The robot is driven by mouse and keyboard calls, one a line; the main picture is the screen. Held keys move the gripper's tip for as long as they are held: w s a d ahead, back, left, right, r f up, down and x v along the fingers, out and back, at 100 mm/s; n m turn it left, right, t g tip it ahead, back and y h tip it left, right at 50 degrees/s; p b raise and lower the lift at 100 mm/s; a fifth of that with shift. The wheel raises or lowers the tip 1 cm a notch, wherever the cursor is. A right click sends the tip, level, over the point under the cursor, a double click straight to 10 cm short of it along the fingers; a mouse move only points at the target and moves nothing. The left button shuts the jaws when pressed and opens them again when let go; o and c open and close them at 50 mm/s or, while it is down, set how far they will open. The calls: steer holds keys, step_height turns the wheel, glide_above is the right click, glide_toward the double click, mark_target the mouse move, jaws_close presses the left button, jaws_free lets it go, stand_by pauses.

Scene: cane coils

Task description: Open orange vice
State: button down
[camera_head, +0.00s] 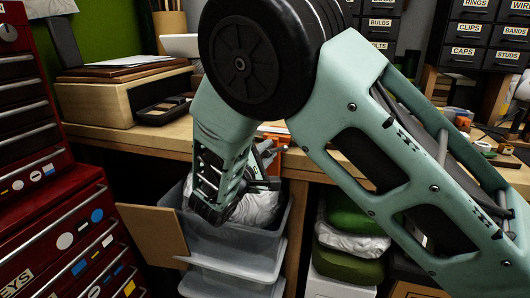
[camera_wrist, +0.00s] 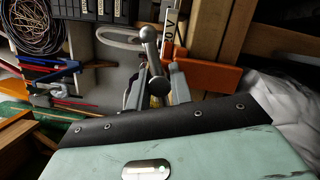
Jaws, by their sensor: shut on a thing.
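The orange vice (camera_wrist: 208,76) is at the workbench edge in the wrist view. A small orange part of it (camera_head: 274,132) shows in the head view behind my arm. A grey metal handle bar with a rounded end (camera_wrist: 147,34) stands in front of the vice in the wrist view. My gripper (camera_wrist: 156,88) is shut on this handle bar, one finger on each side. In the head view my gripper (camera_head: 264,158) is partly hidden by my forearm, just below the bench edge. The vice's jaws cannot be made out.
Grey plastic bins (camera_head: 240,258) with a white bag (camera_head: 258,206) stand below my gripper. A red tool cabinet (camera_head: 55,215) is on the left. A wooden bench leg (camera_head: 296,235) stands right of the bins. A coil of cane (camera_wrist: 35,25) and clamps (camera_wrist: 45,75) show in the wrist view.

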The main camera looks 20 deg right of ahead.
steer(key=c, duration=1.2)
jaws_free()
steer(key=shift+c, duration=0.2)
steer(key=shift+a, duration=0.1)
steer(key=s+a, duration=0.3)
steer(key=s, duration=0.2)
steer(key=shift+s+a, duration=0.15)
steer(key=shift+a, duration=0.15)
